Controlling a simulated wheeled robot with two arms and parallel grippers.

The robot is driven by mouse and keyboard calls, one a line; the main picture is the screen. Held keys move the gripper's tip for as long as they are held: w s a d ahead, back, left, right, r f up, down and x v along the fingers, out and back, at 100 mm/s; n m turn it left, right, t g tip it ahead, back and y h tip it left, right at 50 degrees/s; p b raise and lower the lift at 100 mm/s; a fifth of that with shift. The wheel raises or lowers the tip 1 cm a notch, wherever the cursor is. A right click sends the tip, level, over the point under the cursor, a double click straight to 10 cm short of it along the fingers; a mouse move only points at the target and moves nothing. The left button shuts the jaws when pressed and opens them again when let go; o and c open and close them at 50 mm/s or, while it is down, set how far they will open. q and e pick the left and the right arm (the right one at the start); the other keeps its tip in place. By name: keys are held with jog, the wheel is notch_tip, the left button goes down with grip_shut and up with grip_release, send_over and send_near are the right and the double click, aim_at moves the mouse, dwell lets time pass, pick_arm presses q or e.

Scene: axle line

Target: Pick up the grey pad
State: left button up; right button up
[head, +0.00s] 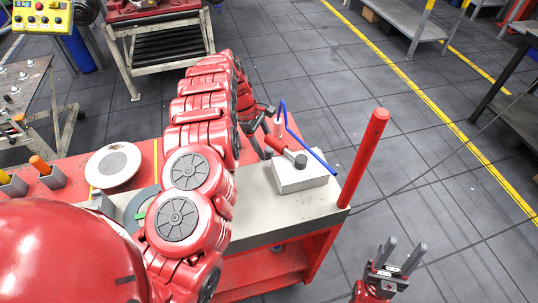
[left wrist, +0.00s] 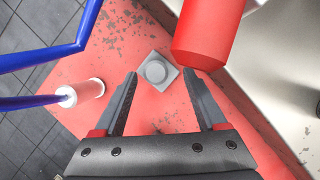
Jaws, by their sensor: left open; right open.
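The grey pad (left wrist: 157,85) is a small square plate with a round raised middle. It lies on a worn red surface and shows between the fingertips of my left gripper (left wrist: 160,72) in the left wrist view. The left gripper is open, with one finger on each side of the pad in the picture; I cannot tell its height above it. In the head view my left gripper (head: 260,130) points down at the bench's far side, and the pad is not visible there. My right gripper (head: 403,250) is open and empty, beyond the bench's right end.
A blue bent rod (head: 304,142) and a red-handled tool (head: 278,146) on a pale block (head: 300,178) stand close to my left gripper. A red-and-white cylinder (left wrist: 88,90) is left of the pad. A red post (head: 363,158) rises at the bench's right end.

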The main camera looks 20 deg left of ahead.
aim_at(267, 147)
pick_arm(q)
jog(key=x, duration=0.1)
jog(key=p+x, duration=0.1)
jog(key=shift+w+f, duration=0.25)
jog(key=shift+f, duration=0.1)
jog(key=shift+d+f+p, duration=0.35)
jog(key=shift+f, duration=0.15)
grip_shut()
